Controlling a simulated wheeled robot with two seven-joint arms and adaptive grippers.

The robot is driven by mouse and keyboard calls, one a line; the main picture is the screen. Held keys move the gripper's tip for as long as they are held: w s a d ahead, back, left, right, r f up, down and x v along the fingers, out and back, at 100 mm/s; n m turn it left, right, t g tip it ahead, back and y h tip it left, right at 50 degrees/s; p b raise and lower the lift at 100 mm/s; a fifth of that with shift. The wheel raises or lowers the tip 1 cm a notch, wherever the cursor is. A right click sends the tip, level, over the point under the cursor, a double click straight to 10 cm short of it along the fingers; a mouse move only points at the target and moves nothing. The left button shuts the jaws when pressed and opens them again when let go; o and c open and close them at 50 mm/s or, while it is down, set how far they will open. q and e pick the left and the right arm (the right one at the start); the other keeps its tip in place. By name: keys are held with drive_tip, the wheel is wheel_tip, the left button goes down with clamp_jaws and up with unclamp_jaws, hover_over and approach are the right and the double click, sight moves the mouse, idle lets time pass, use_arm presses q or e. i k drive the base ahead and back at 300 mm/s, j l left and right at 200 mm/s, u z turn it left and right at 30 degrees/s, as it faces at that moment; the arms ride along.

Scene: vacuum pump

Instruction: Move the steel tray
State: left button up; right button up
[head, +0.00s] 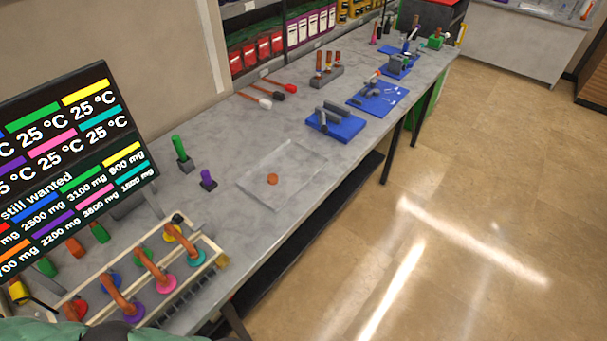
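A flat, pale grey, square sheet, which looks like the steel tray (291,159), lies on the grey workbench in the middle of the head view. A small orange-brown disc (272,179) sits on it, near its centre. The tray's near right edge lies close to the front edge of the bench. Neither of my grippers is in view, so nothing is seen touching the tray.
Purple (208,180) and green (181,150) upright pieces stand left of the tray. A blue-based device (338,126) sits beyond it. Open floor lies right.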

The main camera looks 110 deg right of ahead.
sight(296, 165)
drive_tip(key=j+z, duration=0.2)
drive_tip(key=z, duration=1.85)
drive_tip(key=i+j, duration=0.05)
drive_tip(key=j, duration=0.05)
